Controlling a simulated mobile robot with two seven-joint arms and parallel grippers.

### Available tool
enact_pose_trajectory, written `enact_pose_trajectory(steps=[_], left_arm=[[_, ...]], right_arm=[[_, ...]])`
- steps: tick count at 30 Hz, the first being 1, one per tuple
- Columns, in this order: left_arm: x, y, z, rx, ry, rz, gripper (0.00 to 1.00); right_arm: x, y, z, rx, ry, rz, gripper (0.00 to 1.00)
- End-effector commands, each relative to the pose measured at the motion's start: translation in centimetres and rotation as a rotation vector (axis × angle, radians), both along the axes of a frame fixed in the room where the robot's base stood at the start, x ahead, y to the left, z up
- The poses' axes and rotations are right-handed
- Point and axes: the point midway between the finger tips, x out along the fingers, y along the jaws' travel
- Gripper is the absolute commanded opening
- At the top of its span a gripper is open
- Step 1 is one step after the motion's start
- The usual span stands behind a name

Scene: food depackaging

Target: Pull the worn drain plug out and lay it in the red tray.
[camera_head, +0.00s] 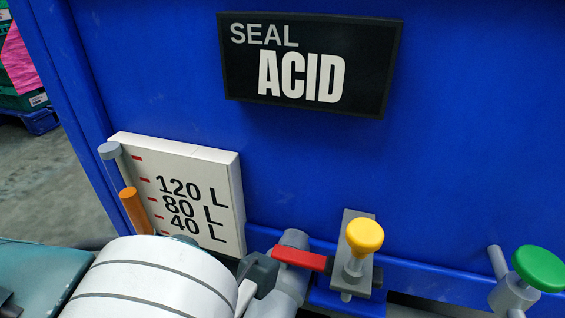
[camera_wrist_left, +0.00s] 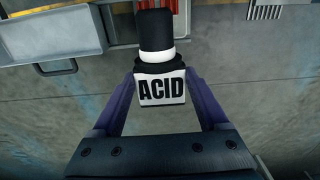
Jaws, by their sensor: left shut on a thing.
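In the left wrist view my left gripper (camera_wrist_left: 161,92) is shut on a black plug (camera_wrist_left: 156,30). The plug has a white band, a dark flange and a white tag reading ACID. It is held over grey floor, apart from any surface I can make out. I cannot tell whether it is worn. In the head view a grey drain pipe (camera_head: 294,240) with a red lever (camera_head: 300,258) stands at the foot of the blue tank (camera_head: 300,165). The pipe's mouth is hidden. No red tray can be clearly identified. My right gripper is not in view.
A black sign (camera_head: 308,64) on the tank reads SEAL ACID. A level gauge (camera_head: 190,180) stands at left, with a yellow knob (camera_head: 365,237) and a green knob (camera_head: 539,268) at right. The wrist view shows a grey tray (camera_wrist_left: 55,30) and a small red part (camera_wrist_left: 124,8).

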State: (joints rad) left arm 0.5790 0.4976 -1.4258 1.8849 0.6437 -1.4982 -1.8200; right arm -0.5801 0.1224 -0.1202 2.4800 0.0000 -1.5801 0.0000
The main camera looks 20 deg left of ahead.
Motion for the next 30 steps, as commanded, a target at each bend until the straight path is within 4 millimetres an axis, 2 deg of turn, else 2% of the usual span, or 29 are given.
enact_pose_trajectory(steps=[15,30], left_arm=[[-2.1,0.1,0.1,-0.001,0.000,0.000,0.15],[-2.1,0.0,0.0,-0.001,-0.001,0.000,0.15]], right_arm=[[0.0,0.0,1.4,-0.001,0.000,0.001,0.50],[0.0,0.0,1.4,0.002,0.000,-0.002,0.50]])
